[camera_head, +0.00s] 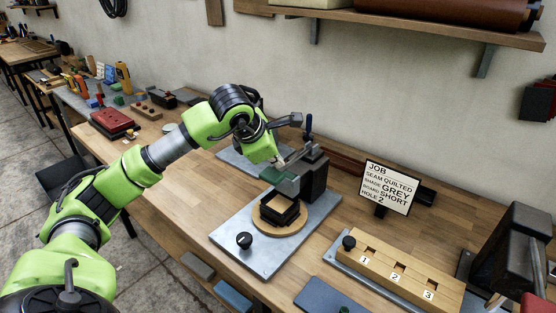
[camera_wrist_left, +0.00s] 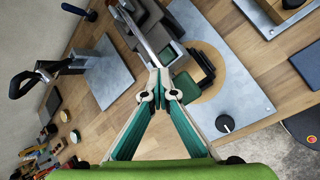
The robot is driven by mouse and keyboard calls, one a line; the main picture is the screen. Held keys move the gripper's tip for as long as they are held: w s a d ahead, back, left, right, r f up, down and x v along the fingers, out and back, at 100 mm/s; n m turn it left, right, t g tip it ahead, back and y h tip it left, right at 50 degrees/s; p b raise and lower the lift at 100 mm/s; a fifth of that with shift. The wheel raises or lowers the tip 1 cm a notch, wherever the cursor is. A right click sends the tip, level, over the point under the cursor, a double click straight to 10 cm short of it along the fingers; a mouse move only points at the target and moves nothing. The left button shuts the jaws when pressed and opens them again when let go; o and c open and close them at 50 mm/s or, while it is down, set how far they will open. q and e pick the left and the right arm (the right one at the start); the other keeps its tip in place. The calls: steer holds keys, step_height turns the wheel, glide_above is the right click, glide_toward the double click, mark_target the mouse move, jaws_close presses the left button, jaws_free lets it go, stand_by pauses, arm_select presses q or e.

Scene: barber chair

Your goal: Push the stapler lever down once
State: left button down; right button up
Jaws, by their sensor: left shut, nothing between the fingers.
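The stapler appears to be the dark grey press (camera_head: 315,182) standing on a grey metal plate (camera_head: 230,230) in the middle of the bench. Its pale metal lever (camera_head: 300,154) also shows in the left wrist view (camera_wrist_left: 138,34), running toward my fingertips. My left gripper (camera_wrist_left: 160,92) is shut and empty at the lever's free end; I cannot tell whether it touches. In the head view its fingers are partly hidden by the wrist. A black square piece (camera_head: 281,210) sits on a round wooden disc (camera_head: 268,226) in front of the press. My right gripper is not in view.
A wooden block (camera_head: 408,278) with numbered slots 1 to 3 lies to the right. A job sign (camera_head: 390,187) stands behind it. A black knob (camera_head: 244,240) is on the plate's front corner. A dark machine (camera_head: 515,245) stands far right. A shelf (camera_head: 400,22) hangs above.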

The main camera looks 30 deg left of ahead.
arm_select(q)
steer(key=shift+w+r+p, duration=0.2)
steer(key=shift+r+p, duration=0.5)
steer(key=shift+r, duration=0.25)
steer(key=shift+w+r+p, duration=0.15)
steer(key=shift+r+p, duration=0.5)
steer(key=shift+r, duration=0.25)
steer(key=r+p, duration=0.2)
steer(key=r, duration=0.1)
steer(key=r+p, duration=0.1)
steer(key=r, duration=0.1)
steer(key=shift+w+p, duration=0.4)
